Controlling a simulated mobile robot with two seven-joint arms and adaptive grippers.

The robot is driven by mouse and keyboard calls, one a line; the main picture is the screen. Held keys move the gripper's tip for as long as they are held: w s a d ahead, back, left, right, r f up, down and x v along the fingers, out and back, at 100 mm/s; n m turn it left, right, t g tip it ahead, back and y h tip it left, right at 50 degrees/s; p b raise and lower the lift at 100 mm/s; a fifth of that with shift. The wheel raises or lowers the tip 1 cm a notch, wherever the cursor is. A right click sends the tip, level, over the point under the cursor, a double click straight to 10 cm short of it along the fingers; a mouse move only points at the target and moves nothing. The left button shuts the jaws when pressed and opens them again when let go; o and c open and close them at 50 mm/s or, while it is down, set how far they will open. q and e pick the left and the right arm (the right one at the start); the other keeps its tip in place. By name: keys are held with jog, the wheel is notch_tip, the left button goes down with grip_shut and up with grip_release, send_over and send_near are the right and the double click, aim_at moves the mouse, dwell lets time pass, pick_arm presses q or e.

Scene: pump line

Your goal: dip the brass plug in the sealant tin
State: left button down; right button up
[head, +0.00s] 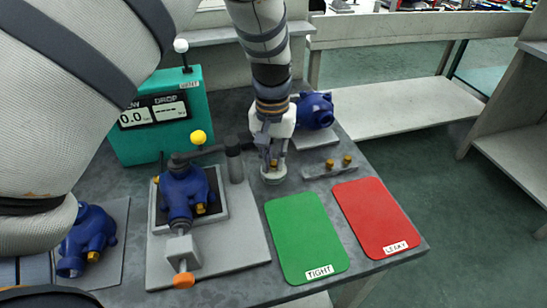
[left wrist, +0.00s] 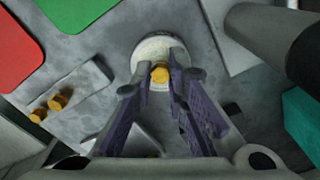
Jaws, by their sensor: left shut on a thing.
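The sealant tin (head: 273,178) is a small round grey tin standing on the bench, behind the green mat. In the left wrist view the tin (left wrist: 152,46) is open at the top, with pale, whitish contents. My left gripper (head: 273,160) points down over the tin. It is shut on the brass plug (left wrist: 160,74), a small yellow piece between the fingertips. The plug overlaps the tin's mouth in the left wrist view; I cannot tell whether it touches the sealant. My right gripper is not in view.
A rack (head: 318,171) with two brass plugs stands right of the tin. A green TIGHT mat (head: 305,235) and red LEAKY mat (head: 375,215) lie in front. Blue pumps stand at the back (head: 316,110), in the fixture (head: 184,190), and at left (head: 88,238). A teal gauge box (head: 150,140) stands behind.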

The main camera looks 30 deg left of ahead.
pick_arm(q)
jog(key=shift+s+f, duration=0.1)
jog(key=shift+r+p, duration=1.05)
jog(key=shift+r, duration=2.6)
jog(key=shift+f, duration=0.1)
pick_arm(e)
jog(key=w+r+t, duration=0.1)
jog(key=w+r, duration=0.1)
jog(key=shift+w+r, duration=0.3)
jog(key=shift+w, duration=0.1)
